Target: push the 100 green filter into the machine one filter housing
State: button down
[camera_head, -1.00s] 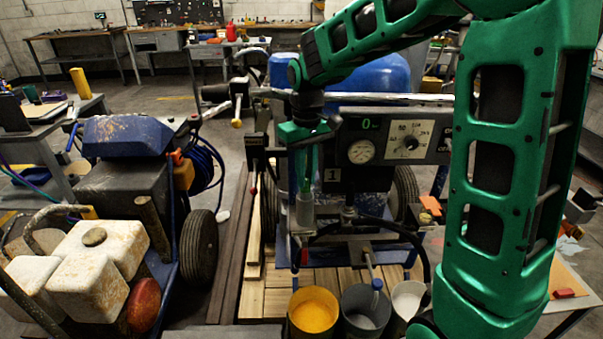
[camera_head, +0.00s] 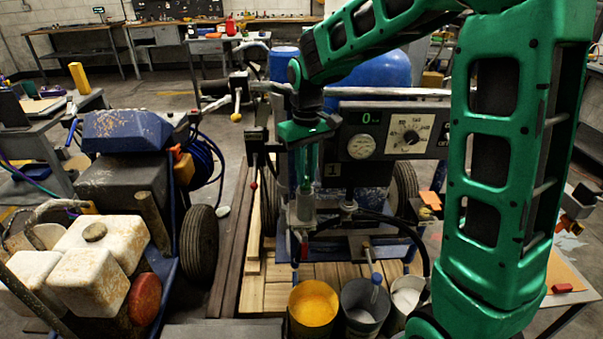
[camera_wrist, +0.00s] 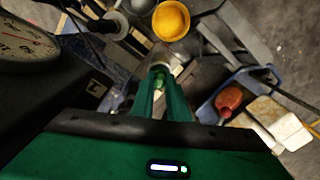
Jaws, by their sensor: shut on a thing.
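Machine one, the striper with a "1" plate (camera_head: 332,170), stands ahead of me. Its grey, cup-like filter housing (camera_head: 303,212) is on its front left, below my gripper. My gripper (camera_head: 306,186) points down with its green fingers close together, right above the housing mouth. In the wrist view my fingers (camera_wrist: 164,95) are shut on a small green piece, the green filter (camera_wrist: 160,82). The filter's lower end is at or inside the mouth of the housing (camera_wrist: 160,66). The fingers hide most of the filter, so I cannot tell how deep it sits.
The machine's gauge panel (camera_head: 390,135) is close to the right of my gripper. A yellow paint bucket (camera_head: 313,305) and a grey bucket (camera_head: 362,312) stand in front below. Another striper with white jugs (camera_head: 95,255) stands at left. Black hoses run right of the housing.

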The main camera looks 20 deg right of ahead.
jog(key=shift+f, duration=1.15)
jog(key=c, duration=1.6)
grip_release()
jog(key=shift+c, duration=0.2)
jog(key=shift+o, duration=0.6)
jog(key=shift+o, duration=1.1)
jog(key=shift+r, duration=0.15)
jog(key=shift+s+r, duration=0.1)
jog(key=shift+r, duration=3.3)
